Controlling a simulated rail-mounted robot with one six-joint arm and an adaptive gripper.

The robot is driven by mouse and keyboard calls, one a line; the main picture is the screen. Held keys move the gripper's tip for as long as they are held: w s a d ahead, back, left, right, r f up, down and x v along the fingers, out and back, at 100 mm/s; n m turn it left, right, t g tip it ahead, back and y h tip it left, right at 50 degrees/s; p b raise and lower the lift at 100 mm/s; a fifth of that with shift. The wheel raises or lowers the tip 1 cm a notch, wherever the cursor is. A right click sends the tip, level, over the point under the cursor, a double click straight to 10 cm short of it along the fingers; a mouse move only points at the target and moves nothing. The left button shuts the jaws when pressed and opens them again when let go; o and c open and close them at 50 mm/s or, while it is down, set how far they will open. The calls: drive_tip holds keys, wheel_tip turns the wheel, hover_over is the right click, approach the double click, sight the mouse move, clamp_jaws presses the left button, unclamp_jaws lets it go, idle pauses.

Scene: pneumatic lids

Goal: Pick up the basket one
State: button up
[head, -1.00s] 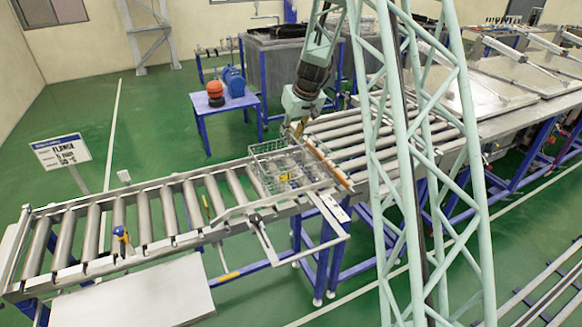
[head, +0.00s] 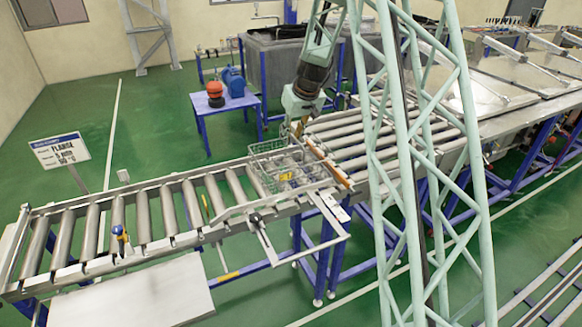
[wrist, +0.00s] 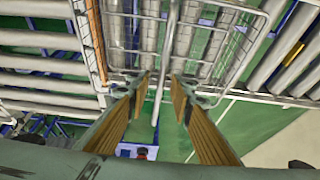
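The wire basket (head: 270,178) rests on the roller conveyor, at the right end of its near section. A small yellow patch shows in it. In the wrist view the basket (wrist: 208,42) fills the upper middle, and rollers show through its wires. My gripper (head: 298,130) is at the basket's far side in the head view. In the wrist view my gripper (wrist: 158,88) is open, with its two ribbed brown fingers apart. A thin grey bar runs between the fingers. I cannot tell whether the fingers touch the basket.
An orange-brown bar (head: 328,163) lies across the conveyor beside the basket. The roller conveyor (head: 145,220) is empty to the left. A blue table (head: 222,104) with a red and a blue object stands behind. A sign (head: 62,150) stands at far left.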

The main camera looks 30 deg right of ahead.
idle(0.8)
clamp_jaws()
